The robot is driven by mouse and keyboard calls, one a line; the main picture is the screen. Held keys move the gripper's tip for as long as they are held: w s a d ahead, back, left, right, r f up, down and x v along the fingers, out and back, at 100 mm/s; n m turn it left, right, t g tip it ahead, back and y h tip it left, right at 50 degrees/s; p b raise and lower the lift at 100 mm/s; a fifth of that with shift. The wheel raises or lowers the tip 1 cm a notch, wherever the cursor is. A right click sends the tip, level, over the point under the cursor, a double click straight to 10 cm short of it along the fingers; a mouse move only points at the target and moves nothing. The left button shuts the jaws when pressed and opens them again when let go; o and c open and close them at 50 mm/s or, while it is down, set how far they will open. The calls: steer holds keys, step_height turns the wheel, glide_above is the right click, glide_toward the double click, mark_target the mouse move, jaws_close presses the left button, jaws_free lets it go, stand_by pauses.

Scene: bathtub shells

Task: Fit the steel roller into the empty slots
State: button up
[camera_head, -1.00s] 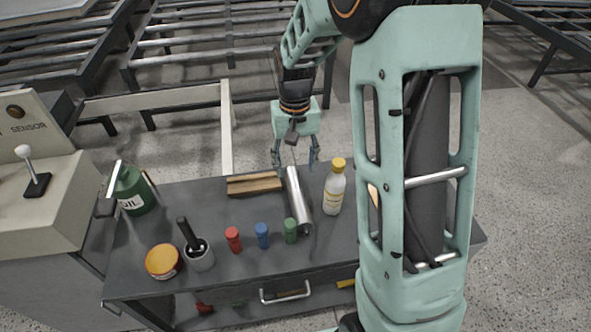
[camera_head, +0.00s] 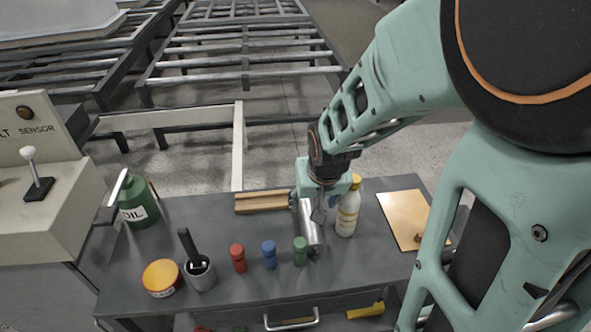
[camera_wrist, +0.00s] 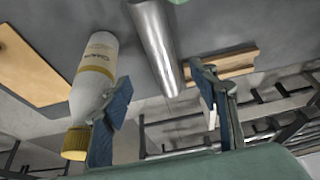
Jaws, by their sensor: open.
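The steel roller (camera_head: 309,232) lies on the dark workbench, between a green-capped item and a white bottle. In the wrist view the shiny roller (camera_wrist: 155,38) points lengthwise toward my gripper (camera_wrist: 160,98). My gripper is open and empty, with one blue-padded finger to each side of the roller's line. In the head view my gripper (camera_head: 322,212) is over the far part of the roller and partly hides it. I cannot tell whether it touches. A roller conveyor frame (camera_head: 240,72) stands behind the bench; empty slots cannot be made out clearly.
The white bottle (camera_head: 347,212) stands close to the right of my gripper. A wooden block (camera_head: 262,202) lies to the left. Red (camera_head: 238,258), blue (camera_head: 269,255) and green (camera_head: 300,251) items stand in front. A tan board (camera_head: 404,218) lies at the right.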

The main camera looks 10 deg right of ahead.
mark_target(309, 215)
steer(key=b+x, duration=0.3)
steer(key=x, duration=0.2)
steer(key=shift+s+f, duration=0.1)
steer(key=b+x, duration=0.1)
steer(key=x, duration=0.1)
steer(key=b+x, duration=0.2)
steer(key=shift+s+a, duration=0.2)
steer(key=shift+w+f+b, duration=0.3)
steer(key=shift+f+b, duration=0.2)
steer(key=shift+b, duration=0.1)
steer(key=shift+r, duration=0.1)
steer(key=shift+c, duration=0.5)
jaws_close()
